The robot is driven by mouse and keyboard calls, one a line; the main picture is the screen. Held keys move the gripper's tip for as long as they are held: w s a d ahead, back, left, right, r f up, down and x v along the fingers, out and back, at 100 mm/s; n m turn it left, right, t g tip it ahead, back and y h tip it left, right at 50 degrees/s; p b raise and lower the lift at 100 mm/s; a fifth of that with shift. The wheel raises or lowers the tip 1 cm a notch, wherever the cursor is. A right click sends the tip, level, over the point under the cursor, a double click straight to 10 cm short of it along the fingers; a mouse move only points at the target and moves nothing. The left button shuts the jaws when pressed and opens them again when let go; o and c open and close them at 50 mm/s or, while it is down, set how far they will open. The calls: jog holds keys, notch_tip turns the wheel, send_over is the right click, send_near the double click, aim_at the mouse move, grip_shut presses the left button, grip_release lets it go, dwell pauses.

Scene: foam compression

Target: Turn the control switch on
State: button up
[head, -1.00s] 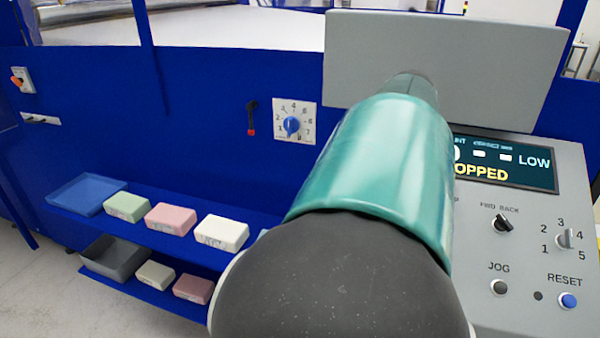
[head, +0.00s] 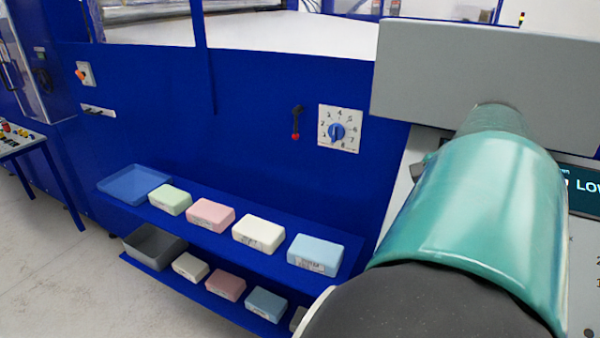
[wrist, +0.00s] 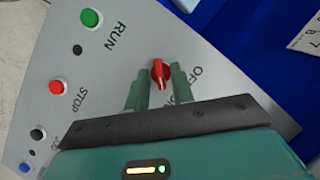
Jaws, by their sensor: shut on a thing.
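The control switch (wrist: 160,70) is a small red knob on a grey control panel (wrist: 110,100) in the wrist view. OFF and ON lettering stands beside it, partly covered by a finger. My gripper (wrist: 161,76) has its two green fingers on either side of the knob and is shut on it. Which label the knob points to is not clear. In the head view my arm covers much of the panel, and the switch and gripper are hidden.
The panel also bears a green RUN button (wrist: 91,17) and a red STOP button (wrist: 58,88). In the head view, a blue machine wall carries a numbered dial (head: 337,131). Below it, shelves hold several foam blocks, including a light blue one (head: 314,252).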

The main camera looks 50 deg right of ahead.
jog(key=o, duration=0.7)
jog(key=shift+c, duration=0.2)
jog(key=shift+r, duration=0.1)
jog(key=v, duration=1.3)
jog(key=shift+r, duration=0.3)
